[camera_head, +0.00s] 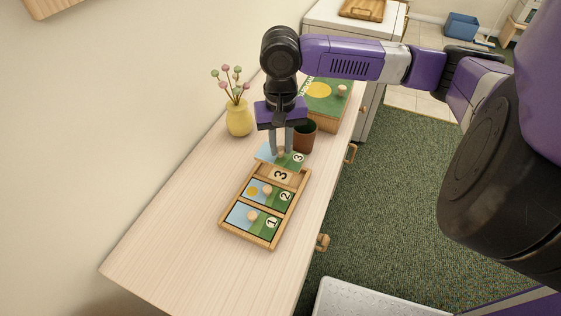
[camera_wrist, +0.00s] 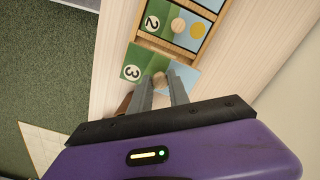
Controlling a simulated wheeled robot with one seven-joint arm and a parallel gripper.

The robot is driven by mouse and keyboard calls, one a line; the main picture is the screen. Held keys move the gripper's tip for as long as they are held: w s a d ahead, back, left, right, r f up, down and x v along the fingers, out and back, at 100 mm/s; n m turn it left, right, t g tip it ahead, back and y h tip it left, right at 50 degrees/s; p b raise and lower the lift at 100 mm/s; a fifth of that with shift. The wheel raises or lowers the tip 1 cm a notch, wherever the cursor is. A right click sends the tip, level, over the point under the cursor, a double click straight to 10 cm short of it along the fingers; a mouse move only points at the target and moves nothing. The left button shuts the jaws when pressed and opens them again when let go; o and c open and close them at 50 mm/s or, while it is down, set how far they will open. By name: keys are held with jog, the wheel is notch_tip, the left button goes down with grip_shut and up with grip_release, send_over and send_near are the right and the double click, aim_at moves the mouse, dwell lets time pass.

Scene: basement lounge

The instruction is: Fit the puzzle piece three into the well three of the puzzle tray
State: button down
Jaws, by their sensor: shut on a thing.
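My gripper (camera_head: 282,143) is shut on the knob of puzzle piece three (camera_head: 267,154), a flat blue and green piece marked 3. The piece is over the far end of the wooden puzzle tray (camera_head: 271,244), beside well three (camera_head: 273,173), whose bare floor with a 3 shows. Pieces one (camera_head: 252,217) and two (camera_head: 265,194) lie in their wells. In the wrist view, my gripper (camera_wrist: 162,85) pinches the knob, and piece three (camera_wrist: 138,63) overlaps the tray's end. Its exact height above the tray cannot be told.
A brown pot (camera_head: 304,137) stands close behind and right of the piece. A yellow vase (camera_head: 239,118) with flowers stands left. A puzzle box (camera_head: 325,104) lies further back. The near cabinet top (camera_head: 185,240) is clear.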

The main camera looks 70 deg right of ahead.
aim_at(281, 156)
jog(key=shift+f, duration=3.4)
jog(key=shift+f, duration=0.2)
jog(key=c, duration=1.2)
grip_release()
jog(key=shift+c, duration=0.2)
jog(key=shift+r, duration=0.1)
